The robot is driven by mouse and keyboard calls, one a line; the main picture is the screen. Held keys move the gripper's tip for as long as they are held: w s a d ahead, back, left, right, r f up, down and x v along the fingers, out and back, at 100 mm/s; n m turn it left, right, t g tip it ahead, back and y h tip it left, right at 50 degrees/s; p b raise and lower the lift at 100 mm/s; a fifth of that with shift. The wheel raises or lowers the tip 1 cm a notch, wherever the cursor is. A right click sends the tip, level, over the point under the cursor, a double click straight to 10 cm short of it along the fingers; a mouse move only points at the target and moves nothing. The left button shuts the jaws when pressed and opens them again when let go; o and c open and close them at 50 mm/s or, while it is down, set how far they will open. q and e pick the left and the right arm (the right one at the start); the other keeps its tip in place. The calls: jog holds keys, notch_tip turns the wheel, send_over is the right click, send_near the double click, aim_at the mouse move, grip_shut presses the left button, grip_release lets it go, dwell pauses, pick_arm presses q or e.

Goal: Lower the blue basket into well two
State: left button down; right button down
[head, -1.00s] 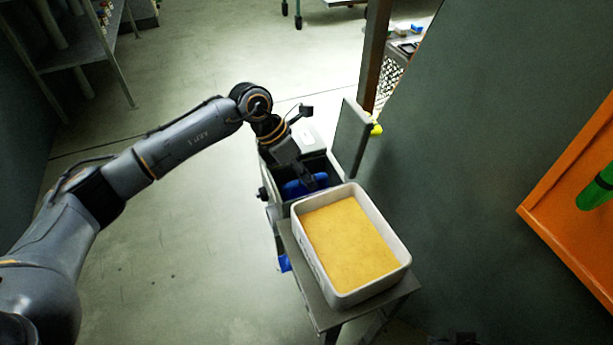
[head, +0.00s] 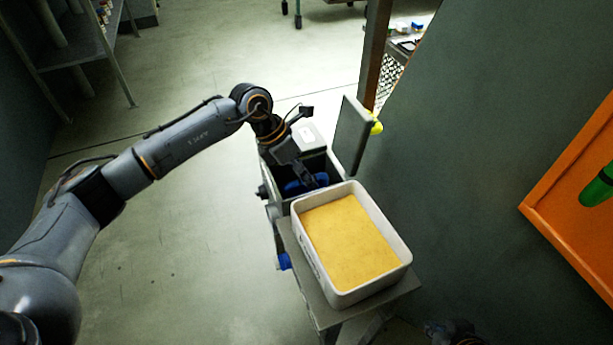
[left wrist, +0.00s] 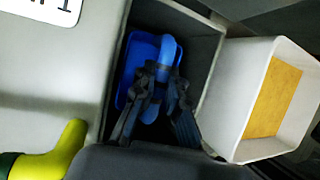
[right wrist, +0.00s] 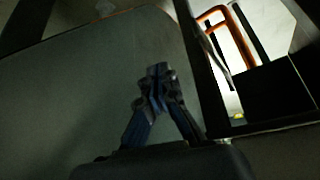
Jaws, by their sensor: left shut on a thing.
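The blue basket (left wrist: 138,65) sits inside the open well (left wrist: 205,50) of the grey machine, also seen in the head view as a dark opening around the basket (head: 308,184). My left gripper (left wrist: 166,72) reaches down into this well and is shut on the basket's blue handle. The basket's lower part is hidden, so I cannot tell whether it touches the bottom. No number shows on the open well. My right gripper (right wrist: 157,72) is away from the basket, its fingertips together and empty.
A white tray of yellow material (head: 350,245) stands on a stand beside the well. The raised lid (head: 351,137) has a yellow-green handle (head: 375,124). A closed white cover (left wrist: 50,60) adjoins the well. An orange panel (head: 570,200) is at right; open floor is at left.

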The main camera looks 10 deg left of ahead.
jog(key=shift+w, duration=0.15)
pick_arm(q)
jog(key=shift+f, duration=0.15)
pick_arm(e)
jog(key=shift+w+a+r, duration=0.15)
jog(key=shift+w+r, duration=0.05)
jog(key=shift+w, duration=0.15)
jog(key=shift+w+r+t, duration=0.1)
jog(key=shift+w+t, duration=0.05)
jog(key=shift+t, duration=0.15)
pick_arm(q)
jog(key=c, duration=1.3)
grip_release()
jog(key=o, duration=0.4)
jog(key=shift+o, duration=0.2)
jog(key=shift+a, duration=0.1)
